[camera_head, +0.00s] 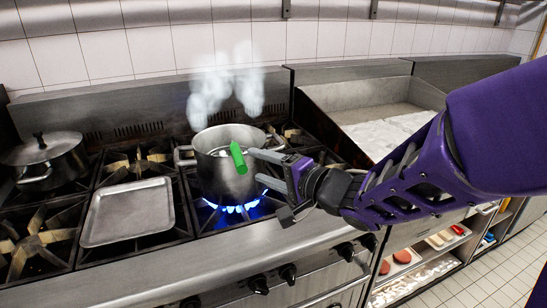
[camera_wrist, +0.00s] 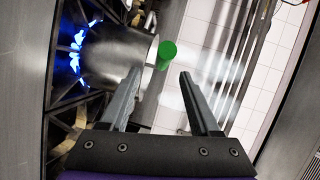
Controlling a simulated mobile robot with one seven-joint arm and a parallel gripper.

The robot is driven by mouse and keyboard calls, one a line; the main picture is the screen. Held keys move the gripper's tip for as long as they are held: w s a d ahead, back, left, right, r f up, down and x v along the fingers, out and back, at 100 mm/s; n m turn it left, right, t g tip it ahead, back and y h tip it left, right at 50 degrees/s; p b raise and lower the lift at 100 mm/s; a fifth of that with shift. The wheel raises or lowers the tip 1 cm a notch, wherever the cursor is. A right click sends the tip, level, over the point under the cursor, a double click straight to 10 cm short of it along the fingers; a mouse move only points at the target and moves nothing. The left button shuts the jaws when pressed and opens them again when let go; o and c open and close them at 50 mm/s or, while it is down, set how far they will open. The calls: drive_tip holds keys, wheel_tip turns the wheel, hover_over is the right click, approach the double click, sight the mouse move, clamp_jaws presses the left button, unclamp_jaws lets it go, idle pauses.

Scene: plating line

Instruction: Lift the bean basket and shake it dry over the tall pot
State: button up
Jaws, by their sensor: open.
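The tall pot (camera_head: 213,178) is a steel pot standing on a lit burner, with steam rising over it. A green handle (camera_head: 238,157) stands up at the pot's near right side. It seems to belong to the bean basket, whose body I cannot make out inside the pot. My gripper (camera_head: 258,166) is open and empty, just right of the green handle, its fingers pointing at it. In the wrist view the green handle (camera_wrist: 166,55) shows beyond and between the fingertips (camera_wrist: 160,73), apart from them as far as I can tell. The pot (camera_wrist: 118,52) lies to its left there.
A shallow square metal tray (camera_head: 130,212) rests on the stove grates left of the pot. A lidded pot (camera_head: 45,160) stands at the far left. Blue flames (camera_head: 231,208) burn under the tall pot. A steel basin (camera_head: 360,95) lies behind my arm at right.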

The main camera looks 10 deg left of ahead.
sight(236, 147)
drive_tip(key=b+x, duration=0.1)
drive_tip(key=x, duration=0.2)
drive_tip(key=b+x, duration=0.2)
drive_tip(key=x, duration=0.1)
drive_tip(key=b+x, duration=0.2)
drive_tip(key=x, duration=0.1)
drive_tip(key=shift+w+d, duration=0.15)
drive_tip(key=shift+w, duration=0.35)
drive_tip(key=shift+w+a+r, duration=0.15)
drive_tip(key=shift+w+a, duration=0.1)
drive_tip(key=shift+a, duration=0.1)
clamp_jaws()
drive_tip(key=shift+r, duration=0.2)
